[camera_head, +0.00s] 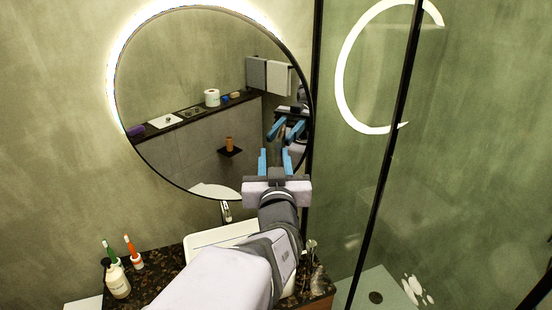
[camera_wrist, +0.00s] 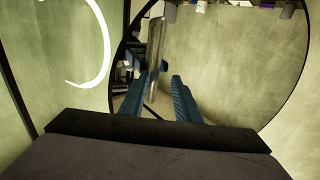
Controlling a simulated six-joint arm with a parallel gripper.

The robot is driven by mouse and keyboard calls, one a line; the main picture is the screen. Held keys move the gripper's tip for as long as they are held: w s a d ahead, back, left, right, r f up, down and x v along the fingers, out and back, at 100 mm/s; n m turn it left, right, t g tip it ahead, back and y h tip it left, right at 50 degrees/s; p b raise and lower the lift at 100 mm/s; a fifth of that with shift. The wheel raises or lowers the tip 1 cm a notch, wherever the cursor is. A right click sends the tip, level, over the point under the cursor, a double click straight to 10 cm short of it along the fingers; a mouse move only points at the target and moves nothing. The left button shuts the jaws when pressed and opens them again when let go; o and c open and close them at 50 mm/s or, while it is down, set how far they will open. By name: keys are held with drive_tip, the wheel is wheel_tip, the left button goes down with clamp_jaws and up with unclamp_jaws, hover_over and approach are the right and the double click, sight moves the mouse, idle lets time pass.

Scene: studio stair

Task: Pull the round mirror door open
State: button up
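The round mirror door (camera_head: 165,65) with a thin dark rim is on the wall, and its face fills much of the wrist view (camera_wrist: 235,75). It looks flush with the wall. A short metal bar (camera_wrist: 155,45), which looks like a pull handle, shows near the mirror's edge in the wrist view. My gripper (camera_head: 275,155) is in front of the mirror's lower right part. Its two blue fingers are apart, and in the wrist view the bar lines up with the gap between the fingertips (camera_wrist: 158,82). I cannot tell whether they touch it.
A washbasin (camera_head: 205,238) and a dark speckled counter (camera_head: 160,285) lie below the mirror. A soap bottle (camera_head: 117,280) and toothbrushes stand at the left of the counter. A black-framed glass shower panel (camera_head: 350,180) stands close to the right. The shelf and towels in the mirror are reflections.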

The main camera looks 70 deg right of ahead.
drive_tip(key=p, duration=1)
approach(274, 108)
drive_tip(key=x, duration=0.4)
drive_tip(key=shift+d, duration=0.1)
